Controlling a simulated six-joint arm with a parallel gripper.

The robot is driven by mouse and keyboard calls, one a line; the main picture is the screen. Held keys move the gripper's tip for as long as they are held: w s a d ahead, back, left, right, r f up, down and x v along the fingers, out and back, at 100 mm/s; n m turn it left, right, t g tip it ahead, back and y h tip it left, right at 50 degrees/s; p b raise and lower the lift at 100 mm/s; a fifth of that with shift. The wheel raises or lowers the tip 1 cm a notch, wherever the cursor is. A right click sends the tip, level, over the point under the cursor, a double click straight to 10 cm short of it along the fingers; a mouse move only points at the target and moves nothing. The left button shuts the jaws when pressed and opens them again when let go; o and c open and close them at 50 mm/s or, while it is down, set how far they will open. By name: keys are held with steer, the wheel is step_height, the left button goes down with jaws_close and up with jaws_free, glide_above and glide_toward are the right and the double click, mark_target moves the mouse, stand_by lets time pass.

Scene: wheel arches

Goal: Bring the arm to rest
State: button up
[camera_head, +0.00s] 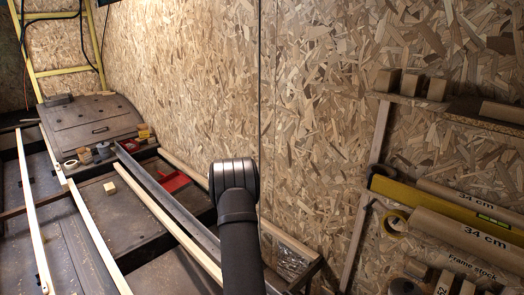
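My arm (239,235) rises from the bottom middle of the head view, with a dark rounded joint (233,175) at its top. My gripper does not show in this view, so its fingers and anything in them are hidden. The arm stands in front of the chipboard wall and hides part of the floor and the long rails behind it.
A dark arch cover (90,118) lies at the back left, with small pots beside it. Long pale battens (95,235) and a grey channel (165,195) cross the floor. A red dustpan (174,182) lies near the wall. At right are shelves, a yellow level (440,203) and tubes (465,232).

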step_height(320, 180, down, 5)
step_height(320, 180, up, 6)
steer(key=shift+f, duration=0.25)
step_height(320, 180, down, 5)
steer(key=shift+r, duration=4.85)
steer(key=s+a+f+m+t, duration=0.1)
steer(key=a+f+m, duration=0.1)
steer(key=f+m, duration=0.6)
steer(key=s+a+f+m+t, duration=0.2)
steer(key=f+m, duration=0.5)
steer(key=f, duration=0.3)
steer(key=s+a+f+m+t, duration=0.1)
steer(key=s+a+f+m, duration=0.1)
steer(key=f+m, duration=0.6)
steer(key=shift+s+a+f+m, duration=0.1)
steer(key=shift+a+f+m, duration=0.2)
steer(key=shift+a+f, duration=0.3)
steer(key=shift+s+d+f+m+t+h, duration=0.15)
steer(key=shift+s+f+m+t, duration=0.15)
steer(key=shift+f+m, duration=0.3)
steer(key=shift+s+d+f+m+t+h, duration=0.1)
steer(key=shift+s+f+m+t+h, duration=0.15)
steer(key=shift+f+m, duration=0.3)
